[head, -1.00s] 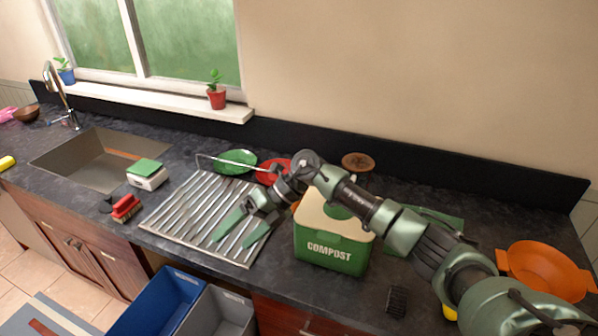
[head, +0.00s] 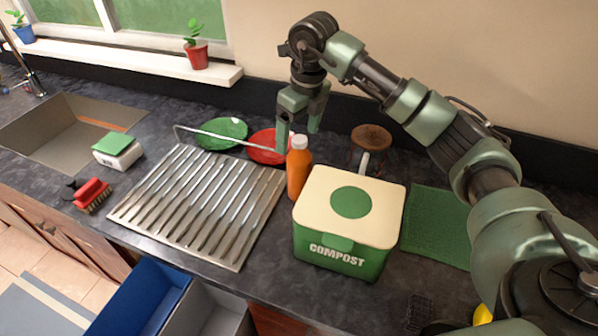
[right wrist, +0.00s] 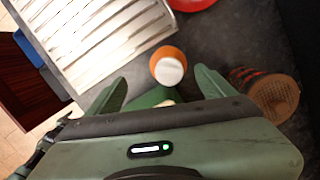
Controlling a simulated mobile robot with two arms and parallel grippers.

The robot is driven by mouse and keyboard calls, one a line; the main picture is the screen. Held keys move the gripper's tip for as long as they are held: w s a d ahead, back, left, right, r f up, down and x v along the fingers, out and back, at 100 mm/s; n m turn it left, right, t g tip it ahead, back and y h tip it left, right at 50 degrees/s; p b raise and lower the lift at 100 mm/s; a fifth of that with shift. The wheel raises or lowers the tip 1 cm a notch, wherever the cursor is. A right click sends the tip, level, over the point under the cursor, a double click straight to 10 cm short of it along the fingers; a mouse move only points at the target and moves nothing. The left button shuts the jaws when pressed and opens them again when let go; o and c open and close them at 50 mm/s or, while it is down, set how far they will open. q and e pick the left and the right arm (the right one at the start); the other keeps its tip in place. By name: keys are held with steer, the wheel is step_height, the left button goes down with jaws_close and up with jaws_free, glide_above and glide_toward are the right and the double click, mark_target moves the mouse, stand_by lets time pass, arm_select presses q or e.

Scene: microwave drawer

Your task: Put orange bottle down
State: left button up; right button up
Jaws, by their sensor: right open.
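The orange bottle (head: 298,170) with a white cap stands upright on the dark counter. It is between the metal drying rack and the compost bin. My right gripper (head: 300,130) is open and points down just above the bottle, with its fingers near the cap. In the right wrist view the bottle (right wrist: 169,66) shows from above, ahead of the two spread fingers of the gripper (right wrist: 160,84). Nothing is between the fingers. My left gripper is not in view.
The green compost bin (head: 345,240) stands right beside the bottle. The metal rack (head: 200,205) lies to the left. A red plate (head: 266,148) and green plate (head: 222,133) lie behind. A brown round-topped item (head: 371,137) stands behind the bin. A green mat (head: 434,228) lies right.

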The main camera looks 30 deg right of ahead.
mark_target(299, 140)
steer(key=shift+w+d+f, duration=0.25)
steer(key=shift+f, duration=0.1)
steer(key=shift+w+d+f+p, duration=0.15)
steer(key=shift+w+f+p, duration=0.2)
steer(key=shift+f, duration=0.8)
steer(key=shift+f+p, duration=0.3)
steer(key=shift+p, duration=0.15)
steer(key=f+p, duration=0.1)
steer(key=f, duration=0.1)
steer(key=f+p, duration=0.1)
steer(key=f, duration=0.1)
steer(key=shift+w+f, duration=0.2)
steer(key=shift+f, duration=0.25)
jaws_close()
steer(key=shift+r, duration=0.1)
